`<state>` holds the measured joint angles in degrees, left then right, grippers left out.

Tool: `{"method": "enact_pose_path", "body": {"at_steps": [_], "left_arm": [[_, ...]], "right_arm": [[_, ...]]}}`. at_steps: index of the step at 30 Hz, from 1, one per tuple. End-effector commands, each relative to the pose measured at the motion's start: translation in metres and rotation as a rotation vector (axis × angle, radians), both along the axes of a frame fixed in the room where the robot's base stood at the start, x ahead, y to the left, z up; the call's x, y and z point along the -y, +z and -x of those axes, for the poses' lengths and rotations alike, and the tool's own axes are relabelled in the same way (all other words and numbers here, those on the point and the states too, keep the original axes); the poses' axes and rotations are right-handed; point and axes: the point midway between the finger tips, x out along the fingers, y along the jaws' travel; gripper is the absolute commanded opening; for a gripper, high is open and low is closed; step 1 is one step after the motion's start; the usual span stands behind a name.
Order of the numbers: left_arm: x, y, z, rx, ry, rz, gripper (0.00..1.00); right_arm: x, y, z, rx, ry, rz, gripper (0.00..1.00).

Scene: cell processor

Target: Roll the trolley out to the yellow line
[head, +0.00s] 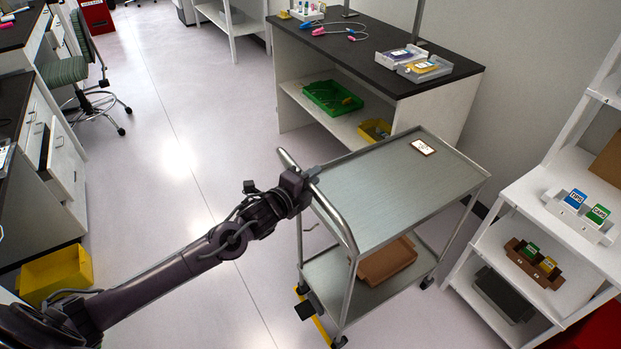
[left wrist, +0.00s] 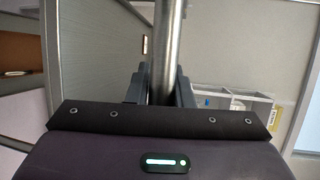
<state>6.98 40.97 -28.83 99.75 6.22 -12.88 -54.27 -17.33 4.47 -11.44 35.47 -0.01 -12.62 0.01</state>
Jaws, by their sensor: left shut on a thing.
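The grey metal trolley (head: 385,195) stands right of the middle in the head view, with a flat top shelf and a lower shelf. Its tubular push handle (head: 335,222) curves along its left end. My left gripper (head: 308,178) is shut on this handle. In the left wrist view the handle bar (left wrist: 165,50) runs upright between the two fingers (left wrist: 160,85). My right gripper is not in view.
A dark-topped bench (head: 430,82) stands close behind the trolley, and a white shelf rack (head: 540,190) stands close to its right. A brown bin (head: 388,262) sits on the trolley's lower shelf. The floor (head: 180,200) left of the trolley is clear. A yellow bin (head: 58,272) stands at the far left.

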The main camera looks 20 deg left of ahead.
Motion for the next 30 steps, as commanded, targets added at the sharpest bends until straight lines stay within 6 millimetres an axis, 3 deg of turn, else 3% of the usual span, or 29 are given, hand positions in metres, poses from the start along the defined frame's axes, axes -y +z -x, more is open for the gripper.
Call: {"method": "enact_pose_path", "body": {"at_steps": [11,12,17,26,30], "left_arm": [[0.000,0.000,0.000,0.001,-0.001,0.000,0.00],[0.000,0.000,0.000,0.001,-0.001,0.000,0.21],[0.000,0.001,0.000,0.001,0.000,0.000,0.41],[0.000,0.000,0.001,0.001,0.000,0.000,0.41],[-0.004,0.001,0.015,-0.001,-0.001,-0.001,0.41]], "right_arm": [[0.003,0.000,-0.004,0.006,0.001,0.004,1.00],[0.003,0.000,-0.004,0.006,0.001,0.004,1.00],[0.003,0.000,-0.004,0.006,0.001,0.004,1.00],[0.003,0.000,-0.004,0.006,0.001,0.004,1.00],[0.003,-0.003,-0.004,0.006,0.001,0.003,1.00]]}}
